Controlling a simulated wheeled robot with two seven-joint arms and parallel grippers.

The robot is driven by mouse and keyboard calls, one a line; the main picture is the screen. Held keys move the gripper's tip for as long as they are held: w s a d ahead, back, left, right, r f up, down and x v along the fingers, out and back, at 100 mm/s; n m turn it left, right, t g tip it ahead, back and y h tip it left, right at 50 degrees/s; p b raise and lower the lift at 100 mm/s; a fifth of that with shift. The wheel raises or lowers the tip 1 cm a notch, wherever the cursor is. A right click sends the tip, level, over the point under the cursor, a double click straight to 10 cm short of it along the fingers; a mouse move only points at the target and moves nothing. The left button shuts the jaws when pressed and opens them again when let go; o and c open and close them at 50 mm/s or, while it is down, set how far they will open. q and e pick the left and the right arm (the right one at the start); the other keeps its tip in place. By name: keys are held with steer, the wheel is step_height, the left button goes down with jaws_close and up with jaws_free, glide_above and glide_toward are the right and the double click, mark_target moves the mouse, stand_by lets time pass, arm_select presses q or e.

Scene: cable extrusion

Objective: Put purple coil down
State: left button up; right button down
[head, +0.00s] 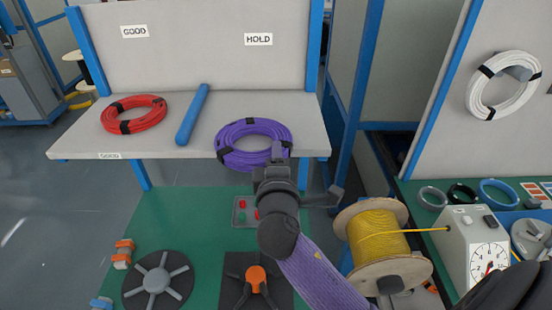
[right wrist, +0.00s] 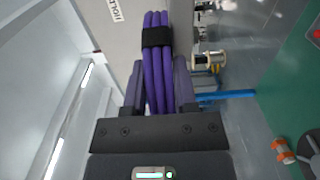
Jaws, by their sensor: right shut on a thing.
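The purple coil (head: 240,154) is at the front edge of the grey shelf (head: 228,108), below the HOLD sign (head: 258,39), with its near side at the edge. Black ties bind it. My right gripper (head: 278,152) reaches up from below and is shut on the coil's near right side. In the right wrist view, several purple strands (right wrist: 157,75) with a black tie run between the two fingers (right wrist: 158,88). I cannot tell whether the coil rests fully on the shelf. My left gripper is not in view.
A red coil (head: 134,114) lies at the shelf's left, below the GOOD sign (head: 135,31). A blue bar (head: 192,115) divides the shelf. A yellow cable spool (head: 380,245) stands right of my arm. A white coil (head: 503,85) hangs on the right panel. The shelf behind the purple coil is free.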

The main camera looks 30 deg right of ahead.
steer(key=shift+f, duration=0.15)
steer(key=shift+c, duration=2)
jaws_free()
